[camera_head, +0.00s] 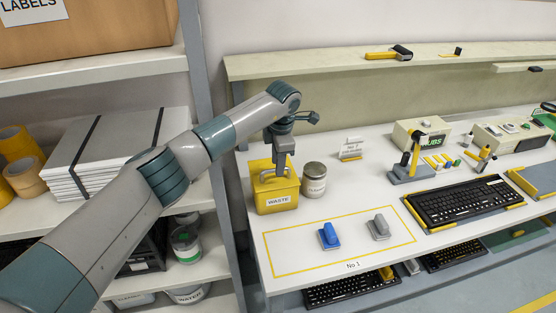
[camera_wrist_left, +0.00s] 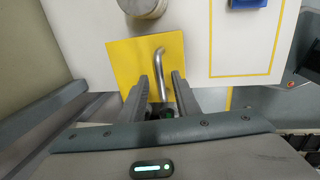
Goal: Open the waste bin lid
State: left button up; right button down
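The yellow waste bin (camera_head: 277,201), labelled WASTE, stands at the left end of the white table. Its flat yellow lid (camera_wrist_left: 125,58) looks shut and carries a bent metal handle (camera_wrist_left: 159,66). My left gripper (camera_head: 283,168) points down at the lid from above. In the left wrist view its two fingers (camera_wrist_left: 160,78) are apart, one on each side of the handle, with a visible gap to it. The fingers hide part of the lid's near side. My right gripper is not in view.
A grey canister (camera_head: 314,180) stands close to the right of the bin. Blue (camera_head: 329,236) and grey (camera_head: 379,228) pieces sit inside a yellow-outlined area in front. A keyboard (camera_head: 465,203) lies farther right. A shelf post (camera_head: 205,120) rises left of the table.

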pick_arm(q)
jog(key=shift+f, duration=0.45)
grip_shut()
jog(key=shift+w, duration=0.1)
